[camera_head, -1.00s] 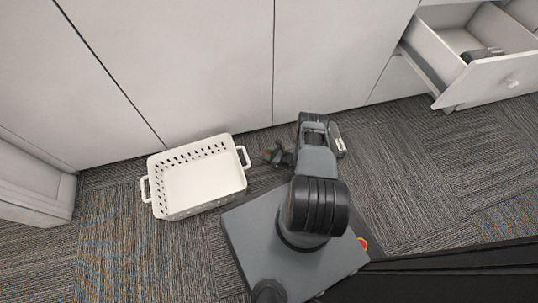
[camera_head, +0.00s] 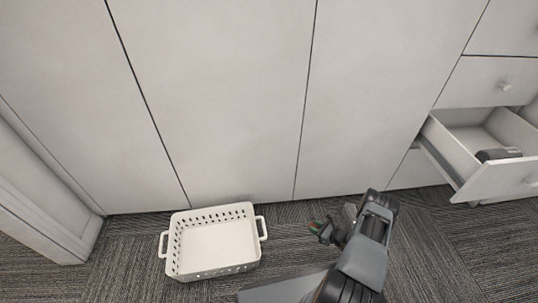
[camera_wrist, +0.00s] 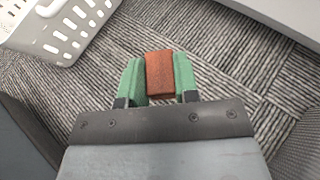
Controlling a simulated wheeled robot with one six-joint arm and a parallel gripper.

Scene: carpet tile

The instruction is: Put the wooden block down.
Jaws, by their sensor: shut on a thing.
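The wooden block (camera_wrist: 159,73) is reddish-brown and sits between the two green fingers of my gripper (camera_wrist: 158,80) in the wrist view. The gripper is shut on it, with grey carpet showing beyond. In the head view my gripper (camera_head: 322,230) is low in front of the cabinets, to the right of the white basket. The block is too small there to make out clearly. I cannot tell whether the block touches the carpet.
A white perforated basket (camera_head: 174,253) with two handles stands on the carpet to the left, and its corner shows in the wrist view (camera_wrist: 30,42). White cabinet fronts (camera_head: 215,100) line the back. An open drawer (camera_head: 505,181) at the right holds a dark object (camera_head: 499,155).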

